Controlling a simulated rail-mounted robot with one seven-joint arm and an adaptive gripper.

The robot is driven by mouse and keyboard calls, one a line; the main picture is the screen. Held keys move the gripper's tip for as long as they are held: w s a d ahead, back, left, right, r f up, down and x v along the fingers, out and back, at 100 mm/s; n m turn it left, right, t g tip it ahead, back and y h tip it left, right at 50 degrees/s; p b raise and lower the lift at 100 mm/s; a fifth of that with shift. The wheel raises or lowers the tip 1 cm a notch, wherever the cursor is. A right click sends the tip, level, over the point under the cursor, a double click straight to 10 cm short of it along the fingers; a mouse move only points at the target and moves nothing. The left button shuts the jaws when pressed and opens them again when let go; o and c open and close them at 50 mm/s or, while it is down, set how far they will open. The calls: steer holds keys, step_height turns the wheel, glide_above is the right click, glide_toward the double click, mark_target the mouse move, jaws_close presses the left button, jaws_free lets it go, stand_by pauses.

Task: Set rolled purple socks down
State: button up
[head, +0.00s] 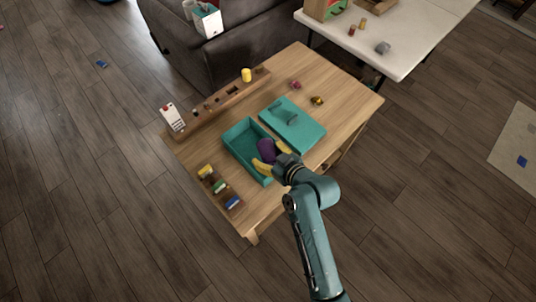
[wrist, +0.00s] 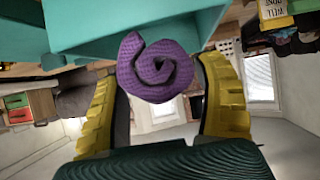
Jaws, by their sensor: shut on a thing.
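The rolled purple socks (wrist: 155,68) show as a spiral roll between the two yellow fingers of my gripper (wrist: 160,100) in the wrist view. My gripper (head: 265,157) is shut on them. In the head view the purple socks (head: 266,148) are at the right side of the open teal box (head: 237,130), over or just inside its near right part. I cannot tell whether they touch the box floor. In the wrist view a teal wall (wrist: 100,25) is close behind the roll.
A teal lid (head: 301,131) lies right of the box on the wooden table (head: 336,82). A long wooden rack (head: 218,100) runs along the back left edge. A small block holder (head: 219,187) sits front left. Small pink (head: 295,85) and dark yellow items (head: 317,100) lie behind the lid.

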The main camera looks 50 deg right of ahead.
steer(key=shift+r, duration=0.1)
steer(key=shift+f+b, duration=0.3)
steer(key=shift+f, duration=0.35)
steer(key=o, duration=1.1)
steer(key=shift+c, duration=0.2)
steer(key=shift+r, duration=0.15)
steer(key=shift+s+a+r+p, duration=0.1)
steer(key=shift+s+r+p, duration=0.15)
steer(key=shift+r+p, duration=0.15)
steer(key=shift+s+r+p, duration=0.2)
steer(key=shift+r+p, duration=0.1)
steer(key=shift+r, duration=0.2)
steer(key=p+v, duration=0.2)
steer(key=v, duration=0.8)
steer(key=shift+s, duration=0.35)
